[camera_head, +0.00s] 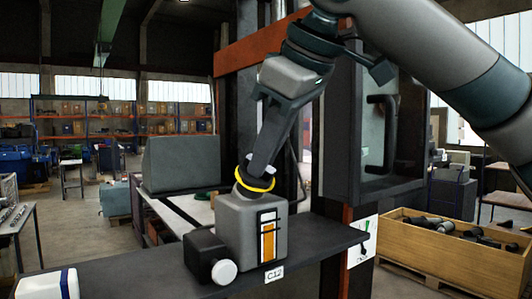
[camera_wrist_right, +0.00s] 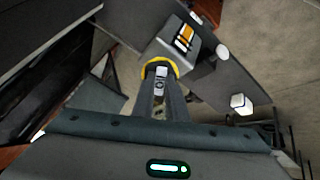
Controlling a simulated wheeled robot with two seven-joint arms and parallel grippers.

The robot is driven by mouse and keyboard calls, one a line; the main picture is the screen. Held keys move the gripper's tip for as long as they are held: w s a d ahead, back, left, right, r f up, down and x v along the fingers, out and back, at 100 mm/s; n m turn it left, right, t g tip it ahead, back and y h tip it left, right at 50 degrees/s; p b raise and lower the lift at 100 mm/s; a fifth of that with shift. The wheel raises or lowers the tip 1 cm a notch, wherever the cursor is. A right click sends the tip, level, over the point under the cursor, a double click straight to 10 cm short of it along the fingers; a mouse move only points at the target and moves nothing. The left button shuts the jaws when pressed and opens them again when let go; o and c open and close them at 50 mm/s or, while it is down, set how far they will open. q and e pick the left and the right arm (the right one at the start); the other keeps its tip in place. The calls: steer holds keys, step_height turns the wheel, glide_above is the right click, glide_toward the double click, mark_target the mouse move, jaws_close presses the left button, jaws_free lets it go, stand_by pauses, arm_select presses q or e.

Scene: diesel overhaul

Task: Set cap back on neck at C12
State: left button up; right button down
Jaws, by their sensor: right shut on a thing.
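A grey canister (camera_head: 238,232) with an orange level strip stands upright on the dark shelf, behind the label C12 (camera_head: 274,274). The yellow-rimmed cap (camera_head: 257,184) is at the top of its short neck (camera_head: 243,193). My right gripper (camera_head: 258,172) comes down tilted from above, shut on the cap. In the right wrist view the yellow rim (camera_wrist_right: 160,64) surrounds the ends of my fingers (camera_wrist_right: 160,85). The cap looks at or just over the neck; I cannot tell whether it is seated. My left gripper is not in view.
A black block with a white round knob (camera_head: 224,271) is left of the canister. A white and blue box (camera_head: 48,285) is at the shelf's near left. A dark cabinet frame (camera_head: 341,130) rises behind right. A wooden crate (camera_head: 440,262) with dark parts stands at right.

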steer(key=shift+m+b, duration=0.45)
steer(key=shift+m, duration=1.25)
steer(key=c, duration=1.7)
jaws_free()
steer(key=shift+r, duration=0.1)
steer(key=shift+b+v, duration=2)
steer(key=shift+v, duration=6.7)
steer(key=shift+s, duration=0.1)
